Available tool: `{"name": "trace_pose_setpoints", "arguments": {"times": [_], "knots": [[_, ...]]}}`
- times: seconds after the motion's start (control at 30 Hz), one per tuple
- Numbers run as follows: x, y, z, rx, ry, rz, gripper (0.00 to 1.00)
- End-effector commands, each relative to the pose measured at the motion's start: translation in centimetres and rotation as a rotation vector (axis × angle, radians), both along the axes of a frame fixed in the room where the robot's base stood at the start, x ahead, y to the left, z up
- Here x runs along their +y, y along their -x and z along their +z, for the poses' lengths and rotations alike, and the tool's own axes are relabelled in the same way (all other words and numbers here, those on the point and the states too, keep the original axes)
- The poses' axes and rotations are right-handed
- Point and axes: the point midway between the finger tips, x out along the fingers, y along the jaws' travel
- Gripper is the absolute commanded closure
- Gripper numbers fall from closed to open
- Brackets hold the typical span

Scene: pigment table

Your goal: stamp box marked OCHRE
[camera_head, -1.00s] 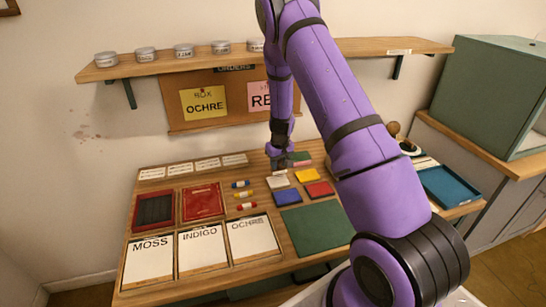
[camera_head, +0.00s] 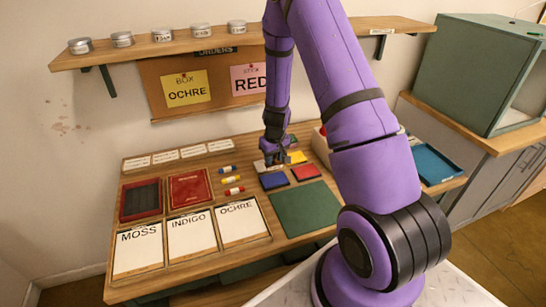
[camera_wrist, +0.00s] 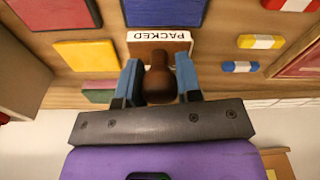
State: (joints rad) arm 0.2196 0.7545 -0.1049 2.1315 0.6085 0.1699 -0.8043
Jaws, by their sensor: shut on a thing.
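My gripper (camera_wrist: 158,84) is shut on the dark brown knob handle (camera_wrist: 160,75) of a stamp. A wooden block (camera_wrist: 158,48) with a white PACKED label (camera_wrist: 158,34), upside down in the wrist view, shows just beyond the knob. I cannot tell whether it is off the table. In the head view my gripper (camera_head: 275,154) is low at the back of the table, beside the yellow pad (camera_head: 296,157) and behind the blue pad (camera_head: 274,181). The OCHRE card (camera_head: 240,224) lies at the front, right of the INDIGO card (camera_head: 191,235) and MOSS card (camera_head: 137,248).
A red pad (camera_head: 306,173) and green mat (camera_head: 305,208) lie right of the cards. Several small coloured sticks (camera_head: 230,180), a red tray (camera_head: 190,188) and a dark tray (camera_head: 140,200) lie behind them. A board note reads BOX OCHRE (camera_head: 186,90). A shelf (camera_head: 170,50) overhangs the back.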

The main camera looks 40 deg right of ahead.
Motion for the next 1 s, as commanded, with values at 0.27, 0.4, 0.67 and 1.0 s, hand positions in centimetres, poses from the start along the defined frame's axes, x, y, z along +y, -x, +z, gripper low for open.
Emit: {"name": "trace_pose_setpoints", "arguments": {"times": [0.27,0.4,0.67,1.0], "knots": [[0.5,0.5,0.9,-0.002,0.0,0.002,0.83],[1.5,1.8,2.4,-0.001,0.0,0.002,0.83],[2.2,2.7,2.8,0.0,0.001,0.0,0.83],[2.2,2.7,-0.4,0.001,0.001,-0.001,0.83]]}}
